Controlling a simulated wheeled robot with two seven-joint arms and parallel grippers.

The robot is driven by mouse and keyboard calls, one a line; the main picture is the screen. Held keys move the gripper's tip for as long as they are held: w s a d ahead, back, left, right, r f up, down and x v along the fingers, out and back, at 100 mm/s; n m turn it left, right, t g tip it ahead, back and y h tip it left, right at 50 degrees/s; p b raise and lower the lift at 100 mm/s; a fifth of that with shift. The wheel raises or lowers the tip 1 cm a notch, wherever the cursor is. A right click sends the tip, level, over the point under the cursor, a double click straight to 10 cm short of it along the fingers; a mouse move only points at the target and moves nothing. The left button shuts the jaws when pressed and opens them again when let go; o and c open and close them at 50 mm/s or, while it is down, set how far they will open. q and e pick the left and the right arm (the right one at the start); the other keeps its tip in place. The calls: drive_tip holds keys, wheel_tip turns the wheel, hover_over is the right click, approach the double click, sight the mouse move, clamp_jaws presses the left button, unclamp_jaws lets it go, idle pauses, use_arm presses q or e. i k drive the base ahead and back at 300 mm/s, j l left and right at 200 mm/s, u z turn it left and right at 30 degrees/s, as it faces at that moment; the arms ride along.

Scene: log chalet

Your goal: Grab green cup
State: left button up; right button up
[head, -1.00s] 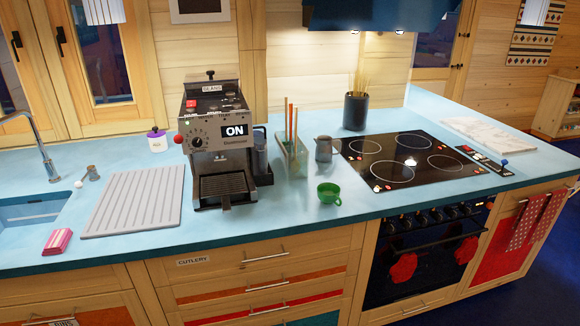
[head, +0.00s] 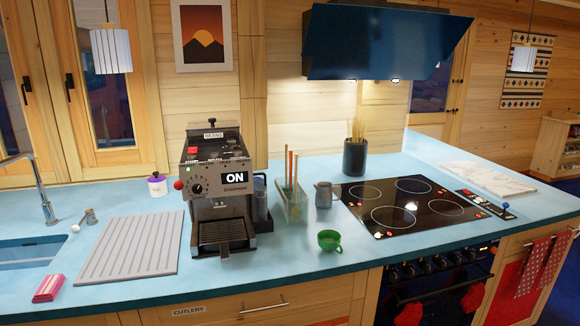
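The green cup (head: 328,240) stands upright on the blue countertop, near its front edge. Its handle points to the right and toward the front. It stands in front of the clear container with sticks and to the right of the coffee machine. Nothing touches or covers it. Neither of my grippers shows in the head view.
The coffee machine (head: 217,190) stands left of the cup. A clear container with sticks (head: 292,206) and a grey pitcher (head: 323,195) stand behind it. The black cooktop (head: 402,205) lies to the right. A grey ribbed drainboard (head: 130,247) lies left.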

sight(329, 240)
drive_tip(key=i+l+z, duration=0.3)
drive_tip(key=i+l, duration=0.3)
drive_tip(key=l, duration=0.15)
drive_tip(key=i+l+z, duration=0.25)
drive_tip(key=i+l, duration=0.4)
